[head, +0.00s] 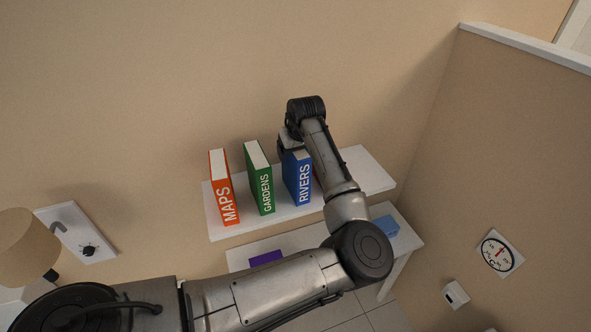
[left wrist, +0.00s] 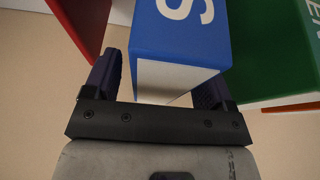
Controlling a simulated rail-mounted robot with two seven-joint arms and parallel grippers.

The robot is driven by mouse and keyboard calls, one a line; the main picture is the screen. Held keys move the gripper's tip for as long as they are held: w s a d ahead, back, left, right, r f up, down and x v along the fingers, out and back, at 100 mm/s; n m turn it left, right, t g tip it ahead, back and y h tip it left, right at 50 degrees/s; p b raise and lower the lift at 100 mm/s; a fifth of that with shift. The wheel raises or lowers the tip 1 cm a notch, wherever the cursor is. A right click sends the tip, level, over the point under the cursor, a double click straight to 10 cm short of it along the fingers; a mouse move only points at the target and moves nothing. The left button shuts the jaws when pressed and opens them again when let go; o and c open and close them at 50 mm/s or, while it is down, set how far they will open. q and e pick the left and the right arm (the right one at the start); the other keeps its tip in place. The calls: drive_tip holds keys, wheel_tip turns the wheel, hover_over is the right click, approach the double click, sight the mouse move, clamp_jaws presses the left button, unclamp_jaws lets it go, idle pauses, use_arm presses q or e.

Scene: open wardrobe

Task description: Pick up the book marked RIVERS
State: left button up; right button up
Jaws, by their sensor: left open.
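The blue book marked RIVERS (head: 298,180) stands upright on the white wall shelf (head: 290,215), third from the left. My left gripper (head: 290,143) is at its upper back edge, and my forearm passes to the right of it. In the left wrist view the blue book (left wrist: 180,45) lies between the two fingers of my open left gripper (left wrist: 158,80). The fingers are at either side of the book's end; I cannot tell whether either touches it. My right gripper is not in view.
The green GARDENS book (head: 260,180) and orange MAPS book (head: 222,190) stand left of RIVERS. A red book (left wrist: 83,22), mostly hidden by my arm in the head view, is on its other side. A white table (head: 405,232) below holds a purple item (head: 265,259) and a blue item (head: 385,226).

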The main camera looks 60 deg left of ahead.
use_arm(q)
drive_tip(key=shift+f+p, duration=0.25)
drive_tip(key=shift+p, duration=0.15)
idle(0.8)
clamp_jaws()
idle(0.6)
